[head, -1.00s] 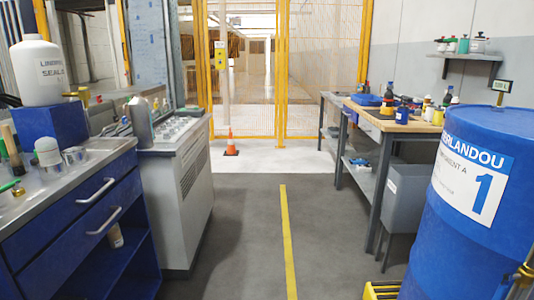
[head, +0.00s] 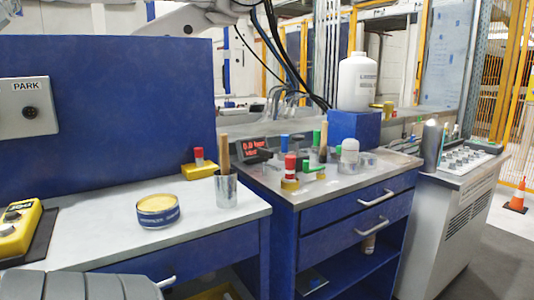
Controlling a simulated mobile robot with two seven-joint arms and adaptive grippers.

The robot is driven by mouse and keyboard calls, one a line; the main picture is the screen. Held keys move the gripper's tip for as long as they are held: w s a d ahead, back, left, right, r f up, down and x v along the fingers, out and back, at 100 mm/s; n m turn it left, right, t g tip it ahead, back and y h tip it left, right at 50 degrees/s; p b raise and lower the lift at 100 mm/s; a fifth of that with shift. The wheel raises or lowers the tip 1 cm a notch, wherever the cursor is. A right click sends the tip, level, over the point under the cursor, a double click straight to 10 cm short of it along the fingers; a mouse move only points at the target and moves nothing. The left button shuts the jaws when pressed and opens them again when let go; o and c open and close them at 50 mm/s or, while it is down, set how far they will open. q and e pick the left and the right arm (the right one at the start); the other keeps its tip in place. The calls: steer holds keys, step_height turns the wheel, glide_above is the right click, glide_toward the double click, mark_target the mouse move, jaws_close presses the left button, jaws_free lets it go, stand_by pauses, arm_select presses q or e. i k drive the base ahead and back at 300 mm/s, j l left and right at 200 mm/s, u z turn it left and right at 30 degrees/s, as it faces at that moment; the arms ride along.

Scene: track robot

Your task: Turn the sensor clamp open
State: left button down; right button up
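I cannot make out the sensor clamp for certain in the head view. On the grey top of the blue drawer cabinet (head: 318,193) stand several small fittings. Among them are a red-topped piece (head: 291,168) on a yellowish base and a green-handled piece (head: 313,168) beside it. A small display with red digits (head: 256,146) stands behind them. Neither of my grippers is in view.
A white bench (head: 100,215) at the left holds a yellow tin (head: 158,211), a metal cup (head: 226,190) and a yellow device (head: 18,228). A white jug (head: 358,82) stands on a blue block (head: 354,132). Open floor and an orange cone (head: 516,196) lie at far right.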

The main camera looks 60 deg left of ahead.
mark_target(265, 155)
steer(key=u, duration=1.85)
